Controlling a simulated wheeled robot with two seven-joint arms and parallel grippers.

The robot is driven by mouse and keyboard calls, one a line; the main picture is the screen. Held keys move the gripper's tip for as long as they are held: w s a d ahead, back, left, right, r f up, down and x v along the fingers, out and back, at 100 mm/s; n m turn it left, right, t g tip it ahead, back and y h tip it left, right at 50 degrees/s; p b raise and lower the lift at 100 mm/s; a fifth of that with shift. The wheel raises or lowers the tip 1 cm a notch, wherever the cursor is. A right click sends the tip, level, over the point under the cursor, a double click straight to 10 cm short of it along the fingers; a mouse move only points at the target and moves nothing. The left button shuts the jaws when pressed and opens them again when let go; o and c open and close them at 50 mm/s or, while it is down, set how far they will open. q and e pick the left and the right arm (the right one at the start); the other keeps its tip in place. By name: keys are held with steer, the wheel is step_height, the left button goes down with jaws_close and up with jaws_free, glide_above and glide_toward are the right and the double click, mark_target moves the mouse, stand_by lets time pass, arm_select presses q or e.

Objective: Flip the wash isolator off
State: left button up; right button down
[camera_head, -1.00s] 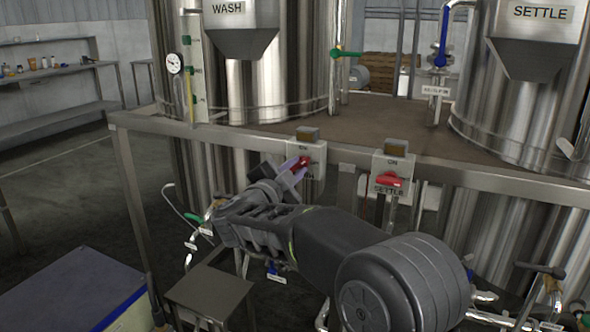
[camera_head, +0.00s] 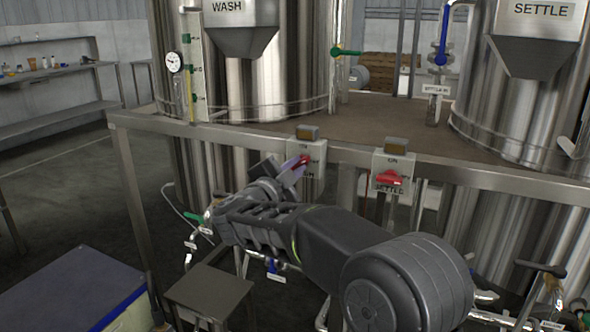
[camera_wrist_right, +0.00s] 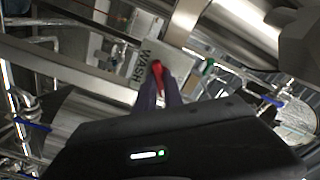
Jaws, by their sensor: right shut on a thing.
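The wash isolator (camera_head: 316,178) is a pale box with a red handle, mounted on the front rail below the WASH tank (camera_head: 270,90). My right gripper (camera_head: 297,166) is shut on its red handle, which is partly hidden by the fingers. In the right wrist view the red handle (camera_wrist_right: 158,70) shows between the fingertips of the gripper (camera_wrist_right: 158,88), beside the WASH lettering on the box (camera_wrist_right: 138,62). A similar settle isolator (camera_head: 392,172) with a red handle sits on the rail to the right. My left gripper is not in view.
The metal rail (camera_head: 350,153) runs across in front of the tanks. A small metal stand (camera_head: 210,290) and a blue-topped cabinet (camera_head: 70,290) are at the lower left. Pipes with valves lie below the rail. The floor at the left is clear.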

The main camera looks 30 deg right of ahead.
steer(key=m+b, duration=0.3)
steer(key=m, duration=0.1)
steer(key=shift+f, duration=0.25)
steer(key=shift+r+m+b, duration=0.15)
steer(key=shift+m+b, duration=0.9)
steer(key=shift+m, duration=0.55)
steer(key=c, duration=1.5)
jaws_free()
steer(key=shift+o, duration=0.2)
steer(key=shift+r, duration=0.1)
steer(key=shift+a, duration=0.1)
steer(key=v, duration=0.7)
steer(key=shift+s+a+p, duration=0.25)
steer(key=shift+p, duration=0.05)
